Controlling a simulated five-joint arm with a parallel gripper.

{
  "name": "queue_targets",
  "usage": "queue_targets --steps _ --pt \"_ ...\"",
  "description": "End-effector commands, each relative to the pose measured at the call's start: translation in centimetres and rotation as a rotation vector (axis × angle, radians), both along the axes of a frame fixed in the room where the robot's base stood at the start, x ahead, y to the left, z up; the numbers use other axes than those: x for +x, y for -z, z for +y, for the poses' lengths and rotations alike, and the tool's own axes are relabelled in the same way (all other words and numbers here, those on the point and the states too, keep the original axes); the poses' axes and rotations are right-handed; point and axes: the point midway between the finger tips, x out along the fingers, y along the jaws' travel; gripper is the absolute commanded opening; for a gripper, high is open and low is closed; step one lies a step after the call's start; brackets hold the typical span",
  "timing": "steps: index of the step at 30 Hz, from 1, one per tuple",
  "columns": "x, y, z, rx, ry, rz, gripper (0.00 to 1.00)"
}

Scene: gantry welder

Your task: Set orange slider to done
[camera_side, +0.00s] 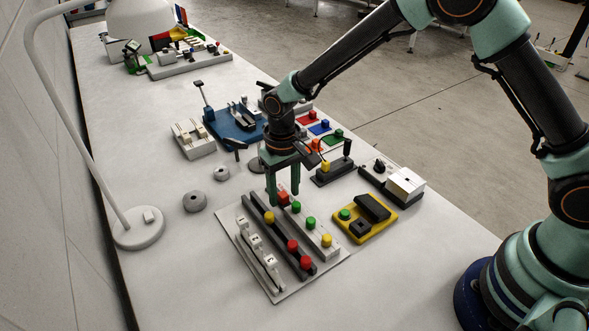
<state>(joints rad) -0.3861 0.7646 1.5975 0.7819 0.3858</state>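A grey panel (238,236) lies on the table. It carries dark and pale slider rails with coloured knobs. My gripper (283,196) points down at the panel's far end, its two green fingers apart. A red-orange knob (283,198) shows between the fingertips; I cannot tell whether they touch it. A yellow knob (269,217) and two red knobs (292,246) sit on the dark rails. Green knobs (310,223) and a yellow knob (326,240) sit on the right pale strip. I cannot tell for sure which knob is the orange slider, and no "done" mark is readable.
A yellow block with black parts (377,227) and a black-and-white box (404,186) stand right of the panel. A blue fixture (222,128) and coloured buttons (320,127) lie behind. Grey rings (195,201) and a lamp (138,228) stand left. The front table is clear.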

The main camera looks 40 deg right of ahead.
Motion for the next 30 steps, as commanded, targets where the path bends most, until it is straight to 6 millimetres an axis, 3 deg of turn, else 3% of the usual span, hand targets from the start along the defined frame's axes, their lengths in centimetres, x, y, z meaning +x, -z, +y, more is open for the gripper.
queue_targets --steps 8,21,30 --pt "0.2 -1.8 0.0 0.002 0.000 -0.005 0.55" --pt "0.1 -10.1 0.0 0.002 0.000 -0.004 0.55" --pt "0.0 -12.1 0.0 0.000 0.000 0.000 0.55"
